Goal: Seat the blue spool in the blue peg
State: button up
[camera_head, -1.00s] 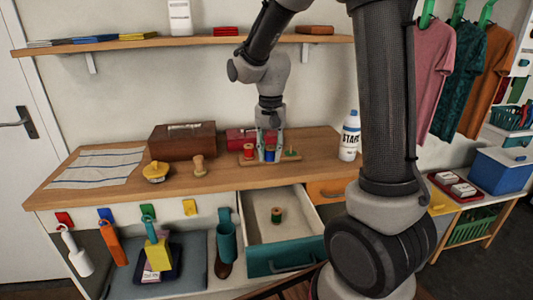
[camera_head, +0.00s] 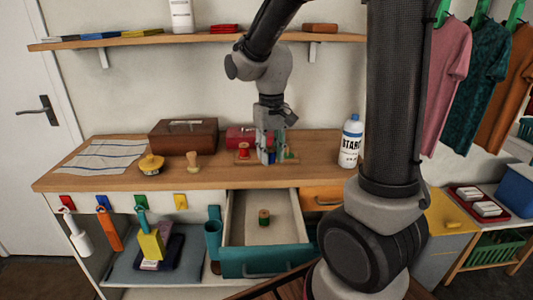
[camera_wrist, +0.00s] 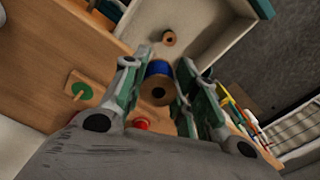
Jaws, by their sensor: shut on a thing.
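My gripper (camera_head: 268,156) points down at the peg rack on the counter, at the rack's middle. In the wrist view my gripper (camera_wrist: 160,100) is shut on the blue spool (camera_wrist: 158,70), whose wooden end with a dark hole faces the camera. The wooden rack (camera_wrist: 98,92) shows a green peg (camera_wrist: 81,90) on one side of the fingers. A red spool (camera_head: 243,150) sits on the rack's left end in the head view. The blue peg is hidden by the fingers and spool, so I cannot tell whether the spool is around it.
An open drawer (camera_head: 290,222) below the rack holds a green spool (camera_head: 264,217). A white bottle (camera_head: 351,143) stands right of the rack. A red box (camera_head: 240,135) is behind it; a brown box (camera_head: 184,137) and stamp (camera_head: 193,161) are to the left.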

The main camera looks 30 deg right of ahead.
jog(key=w+d, duration=0.2)
jog(key=w, duration=0.3)
jog(key=w+d+f, duration=0.1)
jog(key=w+d, duration=0.1)
jog(key=w, duration=0.3)
jog(key=w+d, duration=0.2)
jog(key=w, duration=0.3)
jog(key=shift+w+d+f, duration=0.25)
jog(key=shift+f, duration=2.75)
jog(key=shift+f, duration=0.2)
jog(key=o, duration=0.8)
